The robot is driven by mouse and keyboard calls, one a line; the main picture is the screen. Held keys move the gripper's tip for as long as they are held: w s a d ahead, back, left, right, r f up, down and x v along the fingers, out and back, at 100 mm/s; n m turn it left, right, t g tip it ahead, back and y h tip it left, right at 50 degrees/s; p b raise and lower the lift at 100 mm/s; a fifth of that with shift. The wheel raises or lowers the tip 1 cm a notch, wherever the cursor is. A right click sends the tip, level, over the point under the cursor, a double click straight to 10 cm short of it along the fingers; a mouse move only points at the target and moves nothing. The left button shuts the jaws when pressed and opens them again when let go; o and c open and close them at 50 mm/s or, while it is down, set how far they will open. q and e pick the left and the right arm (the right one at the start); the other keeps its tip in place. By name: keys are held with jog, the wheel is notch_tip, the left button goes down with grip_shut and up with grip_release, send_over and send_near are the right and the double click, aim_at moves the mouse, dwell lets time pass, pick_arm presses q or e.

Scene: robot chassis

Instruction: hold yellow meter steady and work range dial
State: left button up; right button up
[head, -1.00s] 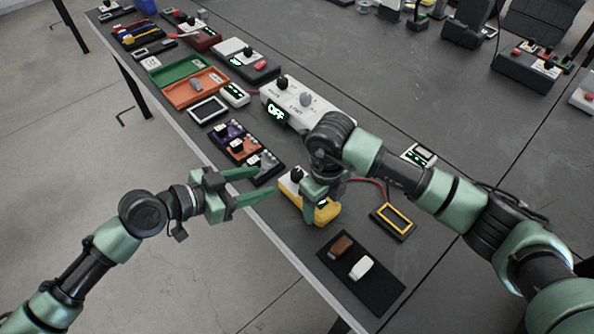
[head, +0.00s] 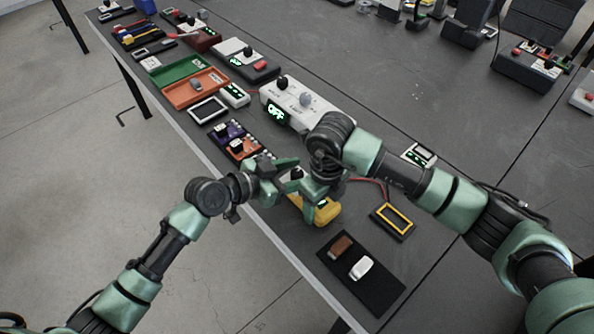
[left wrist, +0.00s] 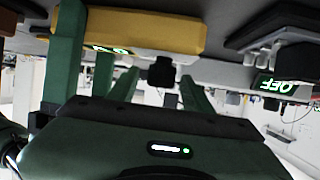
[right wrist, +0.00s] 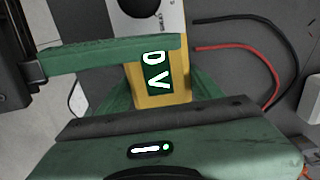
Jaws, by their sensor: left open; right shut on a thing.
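The yellow meter (head: 328,213) lies near the front edge of the table, with a white face, a black range dial (head: 297,172) and a lit display. My right gripper (head: 316,192) is shut on the meter's body. In the right wrist view the display (right wrist: 157,72) glows green between the green fingers, and the dial (right wrist: 142,8) is cut by the top edge. My left gripper (head: 288,178) is open beside the dial end. In the left wrist view the black dial (left wrist: 161,72) shows between its open fingers; I cannot tell whether they touch it.
A white box (head: 297,106) with knobs and an OFF display stands behind the meter. A black mat (head: 377,287) with brown and white blocks lies in front. A yellow-framed pad (head: 393,221) sits right of the meter, near red and black leads (right wrist: 270,60).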

pick_arm(q)
grip_shut()
jog(key=shift+n+t, duration=0.3)
jog(key=shift+f+y, duration=0.1)
jog(key=shift+y, duration=0.3)
jog(key=shift+n+t, duration=0.3)
jog(key=shift+n, duration=0.1)
